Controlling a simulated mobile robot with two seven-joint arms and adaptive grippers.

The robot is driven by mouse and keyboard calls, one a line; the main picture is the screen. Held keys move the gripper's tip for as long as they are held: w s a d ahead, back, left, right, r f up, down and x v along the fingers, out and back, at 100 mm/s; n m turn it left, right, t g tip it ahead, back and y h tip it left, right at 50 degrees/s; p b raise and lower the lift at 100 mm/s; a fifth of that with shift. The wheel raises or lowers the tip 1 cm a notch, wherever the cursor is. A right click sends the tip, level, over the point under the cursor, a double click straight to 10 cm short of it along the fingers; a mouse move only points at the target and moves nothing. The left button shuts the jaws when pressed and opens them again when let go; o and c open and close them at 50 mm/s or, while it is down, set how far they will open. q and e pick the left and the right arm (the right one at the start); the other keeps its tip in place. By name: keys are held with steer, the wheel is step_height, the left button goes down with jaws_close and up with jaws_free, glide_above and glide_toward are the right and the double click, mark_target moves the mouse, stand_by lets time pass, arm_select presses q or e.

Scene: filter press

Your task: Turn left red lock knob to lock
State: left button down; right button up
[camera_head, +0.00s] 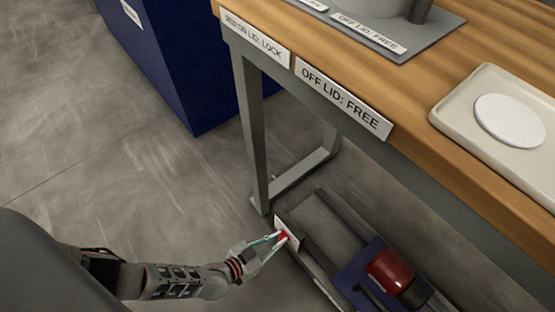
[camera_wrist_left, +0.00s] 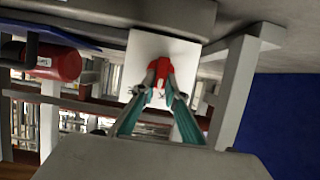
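The red lock knob (camera_wrist_left: 160,74) sits on a white square plate (camera_wrist_left: 178,50) in the left wrist view. In the head view the knob (camera_head: 283,237) is small and partly covered by my left gripper (camera_head: 279,239), whose arm comes in from the lower left. In the left wrist view the two fingertips of the left gripper (camera_wrist_left: 163,90) lie on either side of the knob and appear to touch it. The white plate (camera_head: 291,226) stands at the near end of a low frame under the table. My right gripper is not in view.
A wooden table (camera_head: 450,55) with a grey leg (camera_head: 253,130) rises above the knob. A red cylinder (camera_head: 388,268) lies on the low frame to the right. A blue cabinet (camera_head: 185,60) stands at the back. The grey floor (camera_head: 110,190) on the left is clear.

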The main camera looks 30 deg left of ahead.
arm_select(q)
steer(key=shift+w, duration=0.25)
steer(key=shift+w+a+n+g+h, duration=0.2)
steer(key=shift+n+h, duration=0.6)
steer(key=shift+n, duration=0.35)
steer(key=shift+w+a+n+g+h, duration=0.1)
steer(key=shift+a+n+g+h, duration=0.1)
steer(key=shift+n+h, duration=0.8)
steer(key=shift+n, duration=0.35)
steer(key=c, duration=2)
jaws_free()
steer(key=shift+d+f, duration=0.1)
steer(key=shift+c, duration=0.2)
steer(key=shift+s, duration=0.2)
